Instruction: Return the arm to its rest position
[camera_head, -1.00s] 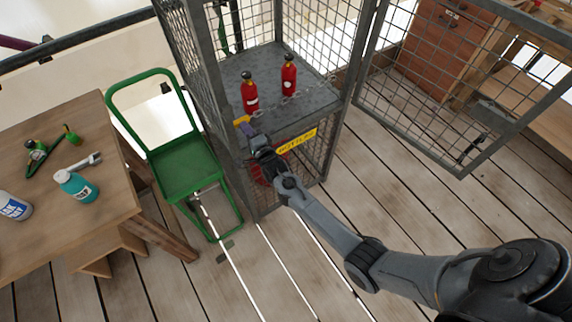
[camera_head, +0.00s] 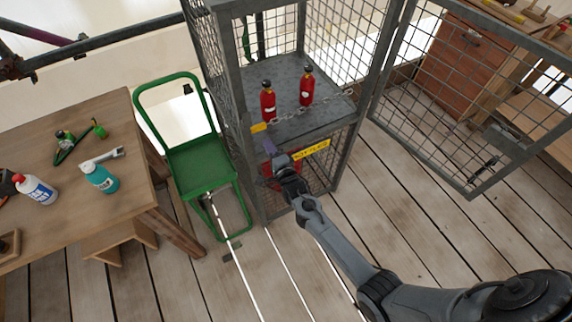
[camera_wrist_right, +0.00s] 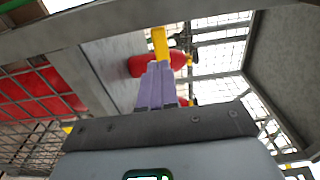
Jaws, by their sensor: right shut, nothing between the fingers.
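My right arm reaches in from the lower right in the head view. Its gripper (camera_head: 270,150) is at the front of the grey mesh cage (camera_head: 240,100), by the shelf's front edge and left of the yellow label (camera_head: 311,150). In the right wrist view the pale purple fingers (camera_wrist_right: 157,88) are together and empty. A yellow piece (camera_wrist_right: 160,45) shows just beyond their tips; whether they touch it I cannot tell. Two red bottles (camera_head: 268,101) (camera_head: 306,86) stand on the cage shelf. My left gripper is not in view.
The cage's mesh door (camera_head: 470,100) stands open at right. A chain (camera_head: 318,105) spans the shelf front. A green chair (camera_head: 200,160) and a wooden table (camera_head: 60,225) with bottles and tools stand at left. The plank floor (camera_head: 430,220) at right is mostly clear.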

